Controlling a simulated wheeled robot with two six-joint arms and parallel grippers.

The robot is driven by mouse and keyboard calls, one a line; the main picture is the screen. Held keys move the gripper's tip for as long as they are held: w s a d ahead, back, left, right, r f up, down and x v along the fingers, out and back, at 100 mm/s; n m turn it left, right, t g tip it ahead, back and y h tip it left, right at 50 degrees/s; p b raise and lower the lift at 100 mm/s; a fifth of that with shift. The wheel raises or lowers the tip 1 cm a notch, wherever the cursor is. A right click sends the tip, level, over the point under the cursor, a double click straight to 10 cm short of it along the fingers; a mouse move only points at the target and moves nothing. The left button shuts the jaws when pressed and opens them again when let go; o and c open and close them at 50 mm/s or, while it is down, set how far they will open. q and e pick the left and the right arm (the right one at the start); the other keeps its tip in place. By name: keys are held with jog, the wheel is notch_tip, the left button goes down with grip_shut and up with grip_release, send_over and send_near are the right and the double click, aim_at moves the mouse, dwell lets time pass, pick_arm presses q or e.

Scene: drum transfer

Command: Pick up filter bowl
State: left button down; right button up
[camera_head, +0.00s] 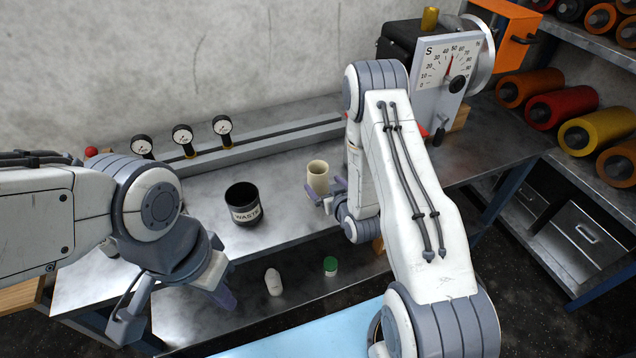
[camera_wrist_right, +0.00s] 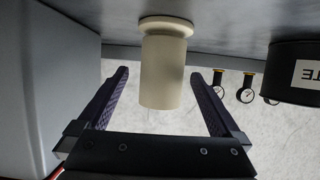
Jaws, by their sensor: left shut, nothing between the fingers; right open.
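The filter bowl appears to be the cream cylinder (camera_head: 317,176) standing upright on the metal bench, right of the waste bin. In the right wrist view the bowl (camera_wrist_right: 163,70) shows upside down, with a wider collar at the bench end. My right gripper (camera_head: 333,194) is open beside the bowl in the head view. In the right wrist view its fingers (camera_wrist_right: 161,76) appear on either side of the bowl, with gaps; contact cannot be seen. My left gripper (camera_head: 224,298) is shut and empty, low at the left, away from the bowl.
A black waste bin (camera_head: 243,205) stands left of the bowl. Several gauges (camera_head: 182,135) line a rail behind. A dial machine (camera_head: 447,72) stands at the back right. A white bottle (camera_head: 273,282) and a green-capped jar (camera_head: 330,266) stand lower in front.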

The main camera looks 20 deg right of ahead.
aim_at(317, 171)
jog(key=p+x, duration=0.1)
jog(key=x, duration=0.4)
jog(key=shift+s+a+f, duration=0.1)
jog(key=shift+a, duration=0.1)
grip_shut()
